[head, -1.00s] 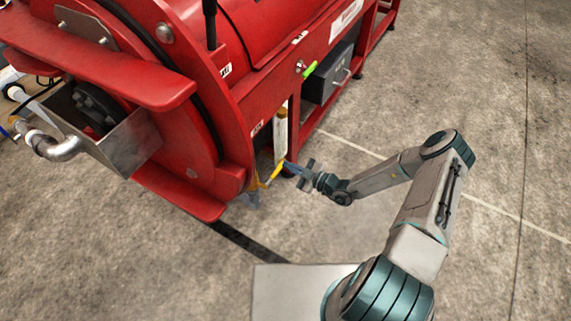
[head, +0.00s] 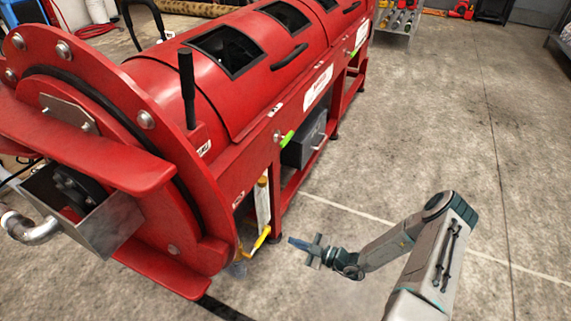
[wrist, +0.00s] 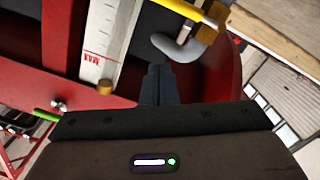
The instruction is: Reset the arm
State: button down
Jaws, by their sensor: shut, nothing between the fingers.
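My gripper (head: 298,243) is shut and empty. In the head view it points left toward the lower frame of the red machine (head: 150,150), a little right of a yellow handle (head: 262,238) and apart from it as far as I can see. In the wrist view my closed fingers (wrist: 158,85) show at the centre. Beyond them are a white scale marked MAX (wrist: 108,35), a yellow bar (wrist: 180,10) and a grey curved hook-like part (wrist: 178,45). My arm reaches in from the lower right, bent at the elbow.
The machine fills the left side. A grey box (head: 305,148) and a green-handled lever (head: 287,138) are on its side. A steel trough (head: 90,215) with a pipe is at its near end. A tool rack (head: 398,20) stands far back. The concrete floor (head: 440,130) at right is clear.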

jog(key=s+d+r+m+g+h+p, duration=0.2)
jog(key=s+r+m+h+p, duration=0.3)
jog(key=r, duration=1.6)
jog(key=s+d+r+m+g+h+p, duration=0.2)
jog(key=s+r+m+h+p, duration=0.3)
jog(key=r, duration=1.6)
jog(key=s+d+r+m+g+h+p, duration=0.2)
jog(key=s+r+m+h+p, duration=0.3)
jog(key=s+r+p, duration=0.6)
notch_tip(320, 180, up, 10)
jog(key=shift+d+f+m+g+p, duration=0.15)
jog(key=shift+m+g+p, duration=0.15)
jog(key=shift+m+p, duration=0.85)
jog(key=shift+s, duration=0.1)
